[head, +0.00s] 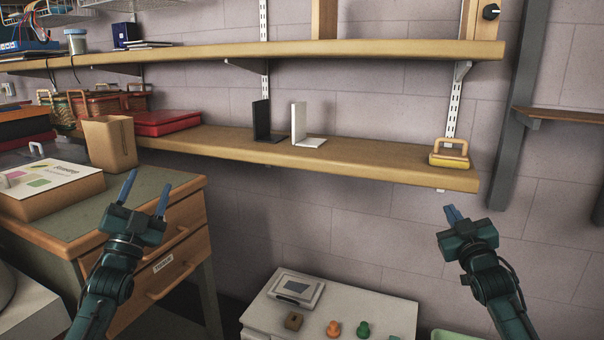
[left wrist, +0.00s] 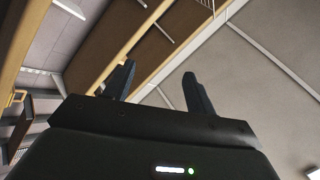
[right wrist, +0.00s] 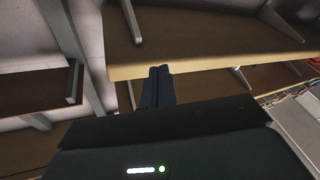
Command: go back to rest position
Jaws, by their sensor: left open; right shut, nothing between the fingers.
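My left gripper (head: 145,194) is open and empty, raised in front of the wooden drawer desk at the left in the head view. Its two spread fingers also show in the left wrist view (left wrist: 160,85), pointing up toward the shelf and ceiling. My right gripper (head: 453,214) is shut and empty, raised below the right end of the lower shelf in the head view. Its fingers lie together in the right wrist view (right wrist: 158,86), seen against the shelf underside. Neither gripper touches anything.
The desk (head: 180,190) stands at left. A low white cabinet (head: 350,303) holds small items between my arms. Wall space between the grippers is clear.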

